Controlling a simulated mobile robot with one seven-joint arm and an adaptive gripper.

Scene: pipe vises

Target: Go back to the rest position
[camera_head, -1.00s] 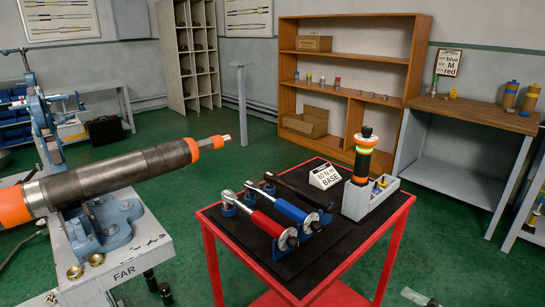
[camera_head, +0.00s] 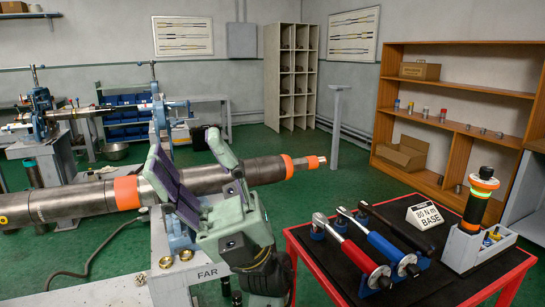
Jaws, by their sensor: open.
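My gripper (camera_head: 186,142) is in the middle left of the head view, its two fingers spread apart and pointing up. It is open with nothing held in it. The fingers overlap the long grey pipe (camera_head: 80,201) in the picture, hiding part of it; I cannot tell how far apart they are in depth. The pipe has orange bands and a brassy right end, and lies nearly level. The blue vise under it is mostly hidden behind my gripper.
A wooden shelf (camera_head: 455,95) stands behind. Green floor is open beyond the pipe.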

